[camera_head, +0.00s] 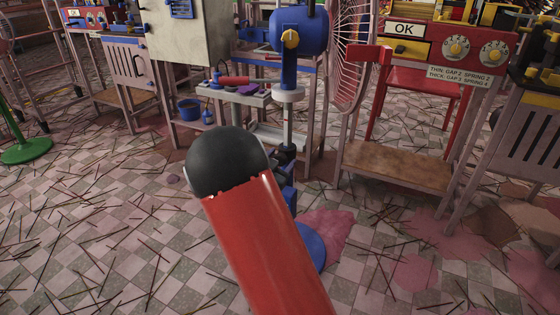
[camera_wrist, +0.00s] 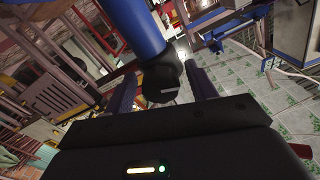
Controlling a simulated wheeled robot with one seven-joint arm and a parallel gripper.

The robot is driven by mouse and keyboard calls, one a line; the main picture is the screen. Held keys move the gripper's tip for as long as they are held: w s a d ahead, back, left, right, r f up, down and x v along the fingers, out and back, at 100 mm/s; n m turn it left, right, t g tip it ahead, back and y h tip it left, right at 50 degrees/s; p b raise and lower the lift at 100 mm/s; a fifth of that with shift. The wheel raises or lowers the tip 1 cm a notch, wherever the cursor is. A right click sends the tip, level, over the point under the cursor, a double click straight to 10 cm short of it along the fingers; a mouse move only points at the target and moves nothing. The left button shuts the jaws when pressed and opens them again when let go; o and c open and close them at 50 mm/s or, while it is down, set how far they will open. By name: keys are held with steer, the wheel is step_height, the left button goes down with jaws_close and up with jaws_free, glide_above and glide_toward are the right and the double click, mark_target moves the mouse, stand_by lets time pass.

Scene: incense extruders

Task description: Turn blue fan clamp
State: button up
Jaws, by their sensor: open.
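The pedestal fan has a blue motor housing (camera_head: 300,32) with a yellow knob (camera_head: 290,39) and a pink wire cage (camera_head: 350,45). Its grey pole (camera_head: 287,118) runs down to a dark fitting (camera_head: 286,150), partly hidden by my arm. I cannot tell for sure which part is the clamp. In the wrist view my gripper (camera_wrist: 163,80) is open, its two dark fingers apart. A blue tube (camera_wrist: 136,27) with a dark round fitting (camera_wrist: 161,78) lies between the fingers. I cannot tell whether they touch it. In the head view my red arm hides most of the gripper.
A blue disc (camera_head: 311,246) shows on the floor beside my arm, near a pink stain. A red machine with dials (camera_head: 455,48) stands at right, above a wooden shelf (camera_head: 398,163). A small bench (camera_head: 232,95) stands behind. Sticks litter the tiled floor.

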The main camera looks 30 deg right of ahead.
steer(key=shift+a, duration=0.1)
steer(key=v, duration=0.7)
steer(key=shift+s+a, duration=0.25)
